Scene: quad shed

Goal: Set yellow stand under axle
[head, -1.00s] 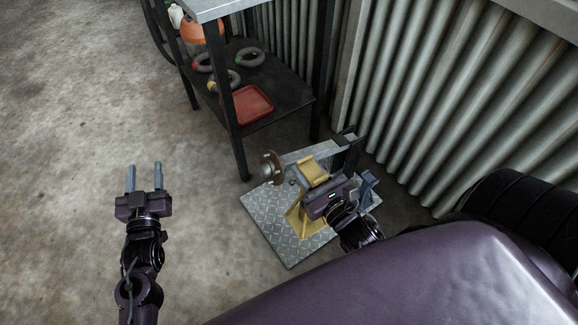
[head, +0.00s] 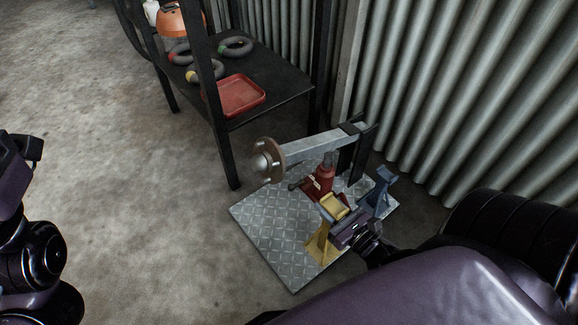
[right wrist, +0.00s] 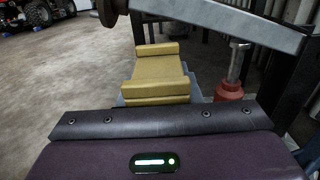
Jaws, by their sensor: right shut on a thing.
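The yellow stand (head: 321,247) is upright over the tread plate, on the near side of the axle; I cannot tell whether its feet touch the plate. My right gripper (head: 341,221) is shut on it just below its saddle. In the right wrist view the yellow saddle (right wrist: 160,72) rises beyond the gripper body, which hides the fingers. The axle (head: 320,147) is a grey beam with a brown hub (head: 268,160) at its left end. The stand looks apart from it and lower. Of my left arm only a part shows at the left edge; its fingertips are out of the picture.
A red jack (head: 323,179) stands under the axle, behind the yellow stand. A blue stand (head: 381,188) is at the right of the tread plate (head: 268,236). A black shelf with a red tray (head: 238,95) stands behind. The plate's left part is clear.

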